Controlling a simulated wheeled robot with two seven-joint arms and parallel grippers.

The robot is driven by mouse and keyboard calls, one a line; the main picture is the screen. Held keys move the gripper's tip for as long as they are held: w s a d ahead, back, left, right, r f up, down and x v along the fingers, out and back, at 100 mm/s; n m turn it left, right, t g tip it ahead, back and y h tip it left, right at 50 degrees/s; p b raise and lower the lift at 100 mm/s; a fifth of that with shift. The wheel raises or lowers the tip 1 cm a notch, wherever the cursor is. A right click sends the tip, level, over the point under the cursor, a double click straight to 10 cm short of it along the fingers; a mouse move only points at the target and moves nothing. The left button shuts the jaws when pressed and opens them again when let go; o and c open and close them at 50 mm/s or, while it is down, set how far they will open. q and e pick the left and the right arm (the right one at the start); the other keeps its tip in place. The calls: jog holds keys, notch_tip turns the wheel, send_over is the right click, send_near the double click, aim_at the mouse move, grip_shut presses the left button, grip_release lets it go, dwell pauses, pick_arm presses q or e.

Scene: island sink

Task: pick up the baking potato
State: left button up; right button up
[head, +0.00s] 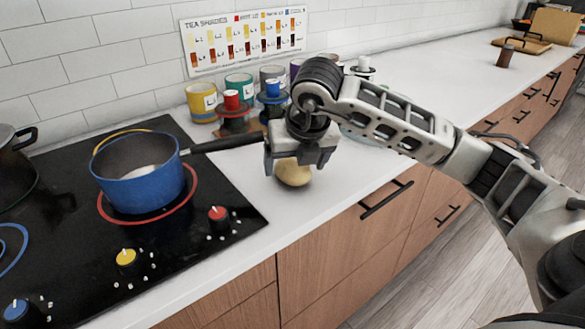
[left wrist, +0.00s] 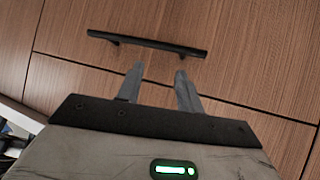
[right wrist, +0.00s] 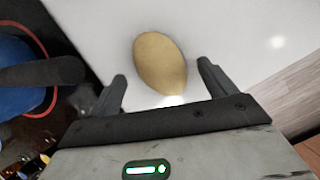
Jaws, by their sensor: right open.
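The baking potato (head: 293,174) is a tan oval on the white counter, right of the cooktop and near the counter's front edge. My right gripper (head: 298,163) is over it, pointing down, and hides its upper part. In the right wrist view the potato (right wrist: 160,63) shows between the spread fingers (right wrist: 161,72), with clear space beside each finger. The right gripper is open and empty. My left gripper (left wrist: 159,69) shows only in the left wrist view. Its fingers are apart and empty, in front of a wooden drawer front.
A blue pot (head: 140,186) stands on the black cooktop (head: 85,244), its dark handle (head: 222,144) reaching toward my right gripper. Colored canisters (head: 202,101) line the wall behind. A drawer handle (left wrist: 147,43) is near my left gripper. The counter (head: 440,85) is largely clear farther right.

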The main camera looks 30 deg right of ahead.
jog(key=shift+x, duration=1.05)
jog(key=shift+c, duration=0.3)
jog(key=c, duration=1.1)
jog(key=shift+r, duration=0.15)
